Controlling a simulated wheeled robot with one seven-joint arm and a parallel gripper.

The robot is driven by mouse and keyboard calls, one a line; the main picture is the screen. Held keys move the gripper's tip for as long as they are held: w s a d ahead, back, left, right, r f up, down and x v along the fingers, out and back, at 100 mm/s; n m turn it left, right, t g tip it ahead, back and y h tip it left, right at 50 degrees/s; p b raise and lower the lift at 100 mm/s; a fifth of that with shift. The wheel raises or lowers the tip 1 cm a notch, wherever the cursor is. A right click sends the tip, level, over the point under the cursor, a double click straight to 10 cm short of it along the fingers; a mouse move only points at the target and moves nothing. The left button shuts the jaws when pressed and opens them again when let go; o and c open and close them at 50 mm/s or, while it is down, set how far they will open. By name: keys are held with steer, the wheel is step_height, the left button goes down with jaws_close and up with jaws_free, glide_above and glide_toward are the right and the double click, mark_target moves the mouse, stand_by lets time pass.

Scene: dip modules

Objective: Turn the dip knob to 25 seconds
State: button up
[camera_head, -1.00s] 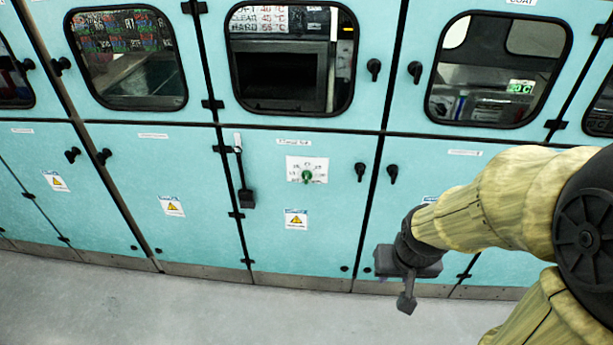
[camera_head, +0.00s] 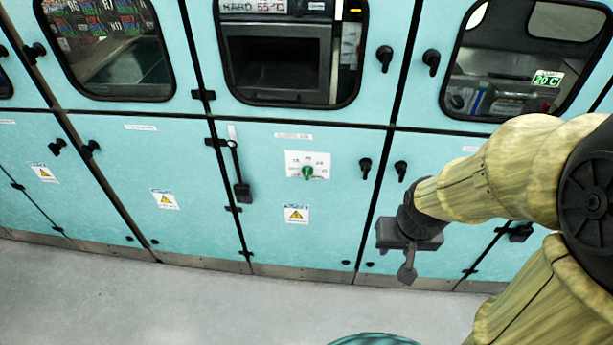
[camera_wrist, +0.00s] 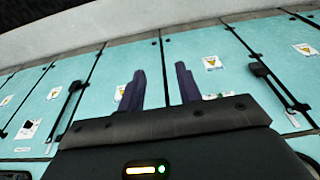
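The dip knob (camera_head: 308,172) is green and sits on a white dial label (camera_head: 322,160) on a lower teal cabinet door, in the middle of the head view. The numbers on the label are too small to read. My gripper (camera_head: 407,274) hangs to the right of the knob and lower, in front of the cabinets and apart from the knob. In the wrist view, the two dark fingers of my gripper (camera_wrist: 160,90) stand apart with nothing between them.
A row of teal cabinets fills the back, with black door handles (camera_head: 365,167) and a black hanging latch (camera_head: 242,191) left of the dial. Warning stickers (camera_head: 296,214) are on the lower doors. Grey floor (camera_head: 190,305) in front is clear. A teal rounded shape (camera_head: 374,340) shows at the bottom edge.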

mark_target(307, 175)
steer(key=w+a+f+m+t+b, duration=0.1)
steer(key=w+a+f+t+b, duration=1)
steer(key=w+a+f+b, duration=0.65)
steer(key=a+t+b, duration=0.1)
steer(key=w+a+f+t+b, duration=0.1)
steer(key=t, duration=0.1)
steer(key=w+a+f+t+b, duration=0.1)
steer(key=a, duration=0.1)
steer(key=shift+w+n+h, duration=0.25)
steer(key=shift+n+h, duration=0.05)
steer(key=w, duration=1.1)
steer(key=w+d, duration=0.1)
steer(key=w, duration=0.5)
steer(key=shift+f+p, duration=0.1)
steer(key=shift+p, duration=0.2)
steer(key=shift+w+a, duration=0.15)
steer(key=shift+w, duration=0.1)
jaws_close()
